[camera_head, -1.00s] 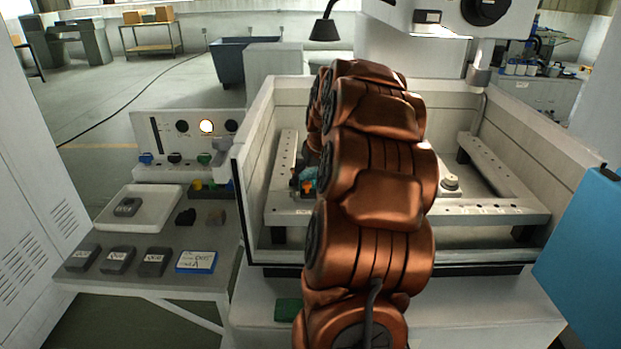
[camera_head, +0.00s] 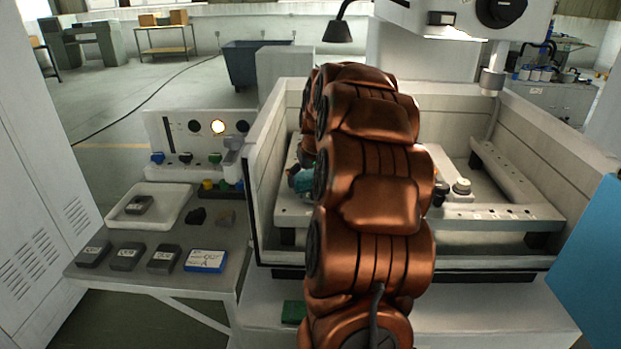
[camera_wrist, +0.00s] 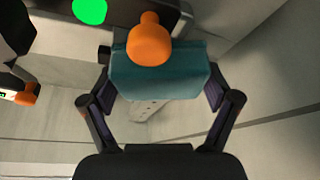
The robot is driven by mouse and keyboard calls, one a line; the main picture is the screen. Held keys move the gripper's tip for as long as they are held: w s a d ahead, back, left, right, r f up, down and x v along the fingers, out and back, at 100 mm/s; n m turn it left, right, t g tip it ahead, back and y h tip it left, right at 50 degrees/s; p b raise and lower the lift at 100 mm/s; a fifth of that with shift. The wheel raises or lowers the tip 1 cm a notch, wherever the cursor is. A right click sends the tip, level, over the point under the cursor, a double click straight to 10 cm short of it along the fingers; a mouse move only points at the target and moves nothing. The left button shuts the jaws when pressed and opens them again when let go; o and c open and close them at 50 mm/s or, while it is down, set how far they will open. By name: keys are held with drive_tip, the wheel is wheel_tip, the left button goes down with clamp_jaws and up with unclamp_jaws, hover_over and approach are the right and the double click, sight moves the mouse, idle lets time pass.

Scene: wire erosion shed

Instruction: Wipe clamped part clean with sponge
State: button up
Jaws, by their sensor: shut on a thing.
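My gripper (camera_wrist: 158,88) is shut on a teal sponge block (camera_wrist: 188,84) in the wrist view, with one finger on each side. An orange knob (camera_wrist: 149,42) shows in front of the block's upper edge; I cannot tell whether it belongs to it. A dark bar (camera_wrist: 120,12) lies beyond the block; I cannot tell whether it is the clamped part or whether the block touches it. In the head view the teal block (camera_head: 301,180) peeks out left of my arm, over the machine's bed. My arm hides the gripper and most of the clamping area there.
The machine tank (camera_head: 268,160) has raised walls around the bed. A white knob (camera_head: 461,186) stands on the rail right of my arm. A side table holds a white tray (camera_head: 120,213), dark blocks (camera_head: 163,258) and a blue-edged label block (camera_head: 206,261). A blue panel (camera_head: 590,260) is at right.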

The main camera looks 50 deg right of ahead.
drive_tip(key=shift+a+f, duration=0.15)
drive_tip(key=shift+w+r, duration=0.1)
drive_tip(key=shift+r, duration=1.3)
drive_tip(key=shift+r+p, duration=0.3)
drive_tip(key=shift+r, duration=1.4)
drive_tip(key=shift+r+p, duration=0.4)
drive_tip(key=shift+r, duration=1.05)
